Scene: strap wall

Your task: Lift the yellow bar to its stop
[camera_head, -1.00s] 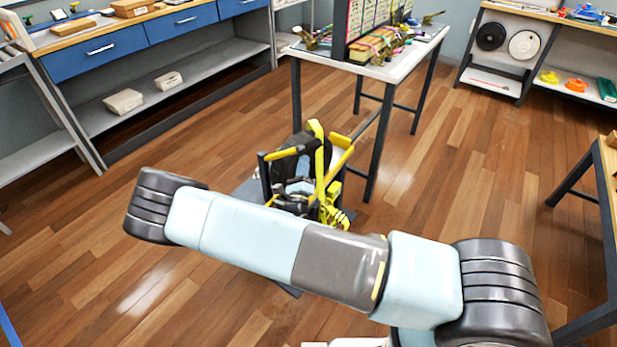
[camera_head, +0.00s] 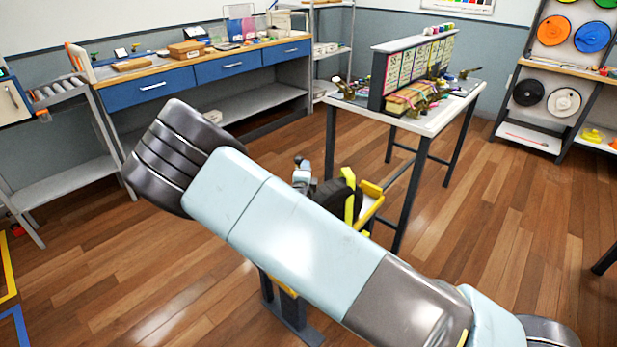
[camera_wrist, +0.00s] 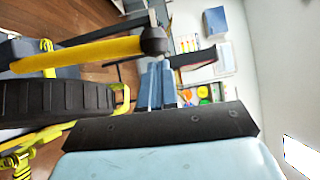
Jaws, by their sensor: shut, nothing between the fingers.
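A yellow bar (camera_wrist: 82,54) with a black end cap crosses the upper left of the wrist view, part of a floor-standing frame with a black ribbed wheel (camera_wrist: 55,97). In the head view my arm hides most of this frame; yellow pieces (camera_head: 369,203) show beyond the arm. My gripper (camera_wrist: 160,82) is shut and empty in the wrist view, its blue-grey fingers side by side. The gripper cannot be made out clearly in the head view.
A table (camera_head: 437,118) with a display board and clutter stands behind the frame. A blue-drawered workbench (camera_head: 222,67) runs along the back left, and a shelf (camera_head: 532,132) stands at the right. The wooden floor is open at right and lower left.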

